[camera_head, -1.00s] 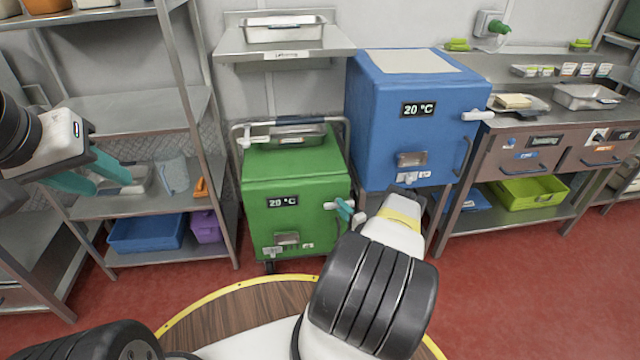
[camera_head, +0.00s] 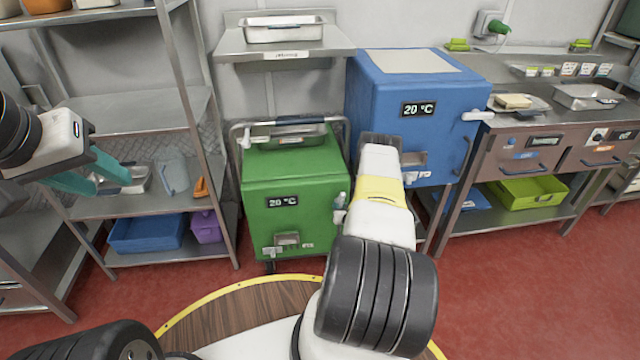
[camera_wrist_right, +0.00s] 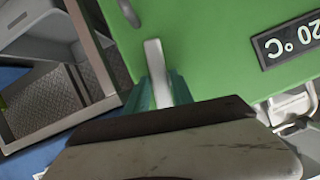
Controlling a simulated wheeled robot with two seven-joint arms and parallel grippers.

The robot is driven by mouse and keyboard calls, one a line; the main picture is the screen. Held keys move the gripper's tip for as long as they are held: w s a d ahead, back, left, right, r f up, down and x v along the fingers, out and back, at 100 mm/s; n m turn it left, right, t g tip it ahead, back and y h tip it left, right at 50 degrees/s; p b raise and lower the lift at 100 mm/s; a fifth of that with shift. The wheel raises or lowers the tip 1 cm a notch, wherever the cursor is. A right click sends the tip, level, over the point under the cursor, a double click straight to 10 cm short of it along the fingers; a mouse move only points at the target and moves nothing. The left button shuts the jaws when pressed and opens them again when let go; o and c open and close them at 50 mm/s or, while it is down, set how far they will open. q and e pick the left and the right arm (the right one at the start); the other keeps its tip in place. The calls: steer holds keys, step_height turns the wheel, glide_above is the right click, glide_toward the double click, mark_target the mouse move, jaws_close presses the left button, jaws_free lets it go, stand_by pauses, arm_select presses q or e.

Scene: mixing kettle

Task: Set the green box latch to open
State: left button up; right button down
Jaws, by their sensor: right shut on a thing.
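The green box (camera_head: 290,205) stands on the floor with a "20 °C" display on its front. Its white latch (camera_head: 341,200) is at the front's right edge and stands about upright in the head view, partly hidden by my right arm. In the right wrist view the latch (camera_wrist_right: 155,62) reaches out between the teal fingers of my right gripper (camera_wrist_right: 160,90), which is shut on it. My right fingers are hidden in the head view. My left gripper (camera_head: 112,181) is open and empty in front of the left shelf.
The blue box (camera_head: 430,85) stands right of and behind the green box, close to my right arm. A metal shelf rack (camera_head: 130,110) is at the left. A steel counter (camera_head: 545,125) with drawers is at the right. Red floor (camera_head: 520,270) is clear at the lower right.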

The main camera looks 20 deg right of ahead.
steer(key=shift+a+n+h, duration=0.25)
steer(key=shift+n+h, duration=0.05)
steer(key=shift+n, duration=0.4)
steer(key=c, duration=1)
jaws_free()
steer(key=shift+d, duration=0.2)
steer(key=v, duration=0.7)
steer(key=shift+a, duration=0.1)
